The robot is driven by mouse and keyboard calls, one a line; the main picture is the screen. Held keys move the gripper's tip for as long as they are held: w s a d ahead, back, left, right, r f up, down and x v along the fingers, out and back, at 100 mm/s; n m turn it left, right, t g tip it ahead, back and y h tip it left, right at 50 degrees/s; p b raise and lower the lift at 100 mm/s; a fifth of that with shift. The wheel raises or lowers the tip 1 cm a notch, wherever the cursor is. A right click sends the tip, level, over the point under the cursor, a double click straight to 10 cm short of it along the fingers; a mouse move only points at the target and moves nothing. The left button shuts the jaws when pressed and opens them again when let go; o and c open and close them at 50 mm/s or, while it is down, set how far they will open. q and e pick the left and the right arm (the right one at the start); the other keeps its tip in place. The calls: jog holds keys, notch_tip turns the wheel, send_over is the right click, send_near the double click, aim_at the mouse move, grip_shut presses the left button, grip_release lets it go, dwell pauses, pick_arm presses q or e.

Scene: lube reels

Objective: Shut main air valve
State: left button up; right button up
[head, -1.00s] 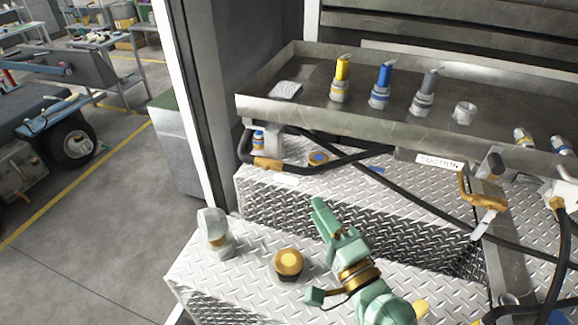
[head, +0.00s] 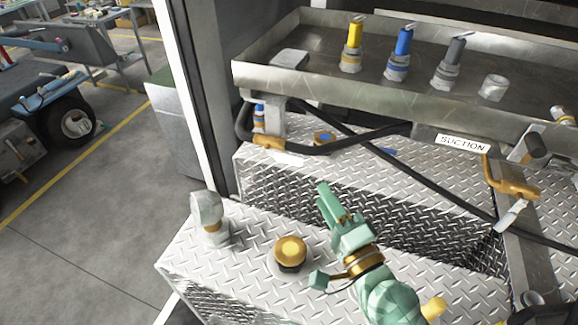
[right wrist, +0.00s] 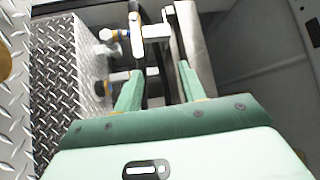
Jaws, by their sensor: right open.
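No label in view reads main air valve, so I cannot tell which fitting it is. A small fitting with a blue top (head: 258,118) stands under the left end of the steel tray, with a yellow-orange piece (head: 268,142) on the black hose beside it. My right gripper (head: 331,200) is open and empty above the diamond-plate step, apart from these fittings. In the right wrist view, its two fingers (right wrist: 160,88) point toward pipe fittings with an orange-ringed part (right wrist: 136,36), partly hidden by the fingers. My left gripper is not in view.
A yellow-topped round knob (head: 290,252) and a grey capped fitting (head: 209,217) stand on the lower step. The steel tray (head: 330,97) holds yellow, blue and grey nozzles. An orange handle (head: 512,188) sits near the SUCTION label (head: 463,143). Black hoses (head: 440,193) cross the middle.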

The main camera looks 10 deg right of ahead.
pick_arm(q)
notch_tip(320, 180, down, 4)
jog(key=b, duration=0.3)
pick_arm(e)
notch_tip(320, 180, down, 5)
jog(key=p, duration=0.3)
send_near(289, 160)
jog(key=x, duration=0.7)
jog(key=f+p+x, duration=0.1)
jog(key=x, duration=0.2)
jog(key=shift+w+d+r, duration=0.1)
jog(key=shift+w+d, duration=0.05)
jog(key=shift+w, duration=0.35)
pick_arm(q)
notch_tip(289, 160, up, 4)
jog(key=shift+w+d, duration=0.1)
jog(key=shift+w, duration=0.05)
pick_arm(e)
grip_shut()
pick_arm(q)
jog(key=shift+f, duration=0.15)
